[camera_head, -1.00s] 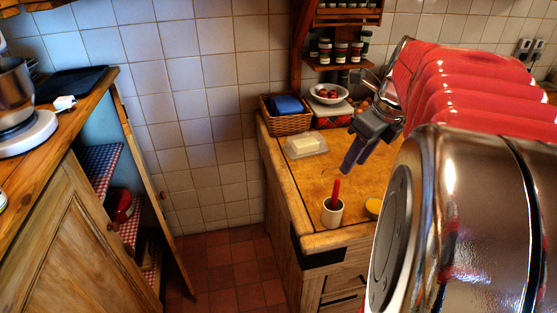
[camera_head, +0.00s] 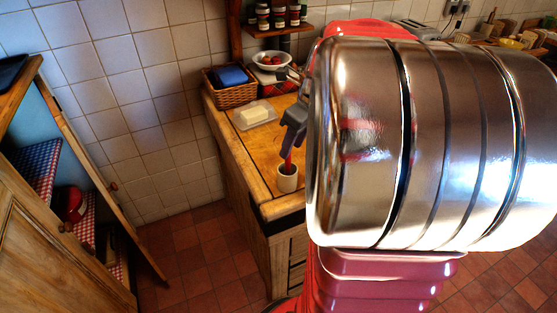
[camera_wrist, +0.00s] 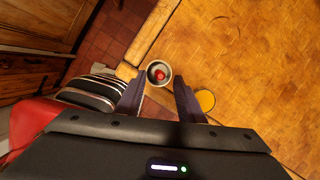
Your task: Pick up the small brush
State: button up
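The small brush shows as a red handle (camera_head: 287,161) standing in a white cup (camera_head: 287,184) near the front corner of the wooden worktop. In the wrist view the handle's end (camera_wrist: 160,75) shows as a red spot inside the round cup (camera_wrist: 152,82). Bristles are not visible; the cup hides the lower part. My gripper (camera_wrist: 158,84) is open, with its two dark fingers either side of the cup in that view. In the head view my gripper (camera_head: 288,147) is just above the cup, at the handle's upper part. I cannot tell whether it touches the handle.
A butter dish (camera_head: 254,115) and a wicker basket (camera_head: 234,96) with a blue item are behind the cup. A bowl (camera_head: 272,61) stands at the back. A yellow round thing (camera_wrist: 205,100) lies right of the cup. An open cupboard door (camera_head: 105,175) is at left.

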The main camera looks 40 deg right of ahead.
aim_at(288, 165)
jog(key=shift+x, duration=2.55)
grip_shut()
